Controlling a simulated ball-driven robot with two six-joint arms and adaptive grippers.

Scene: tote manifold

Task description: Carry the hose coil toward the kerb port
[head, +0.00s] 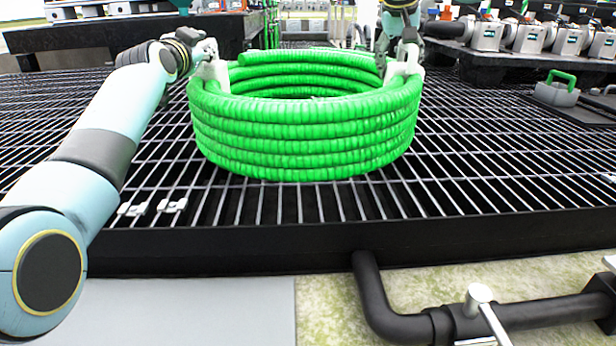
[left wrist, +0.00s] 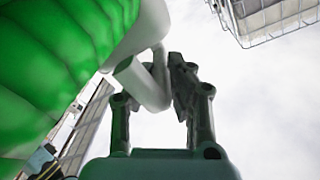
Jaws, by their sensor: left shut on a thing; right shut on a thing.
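The bright green hose coil (head: 300,135) is a stack of ribbed loops in the middle of the head view, above or on the black grating; I cannot tell whether it touches. White clips or handles sit on its left and right sides. My left gripper (head: 208,56) is at the white handle (head: 215,74) on the coil's left. In the left wrist view the left gripper (left wrist: 163,85) is shut on this white handle (left wrist: 143,84), with the green coil (left wrist: 55,70) beside it. My right gripper (head: 400,50) is at the right white handle (head: 403,69), its fingers partly hidden. The kerb port cannot be identified for certain.
Black grating (head: 500,165) spreads around the coil, with a raised front edge (head: 230,246). A black pipe (head: 375,300) with a valve lies in front. Dark benches with fittings stand back left and back right (head: 487,36). A grey box with a green handle (head: 557,90) is at right.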

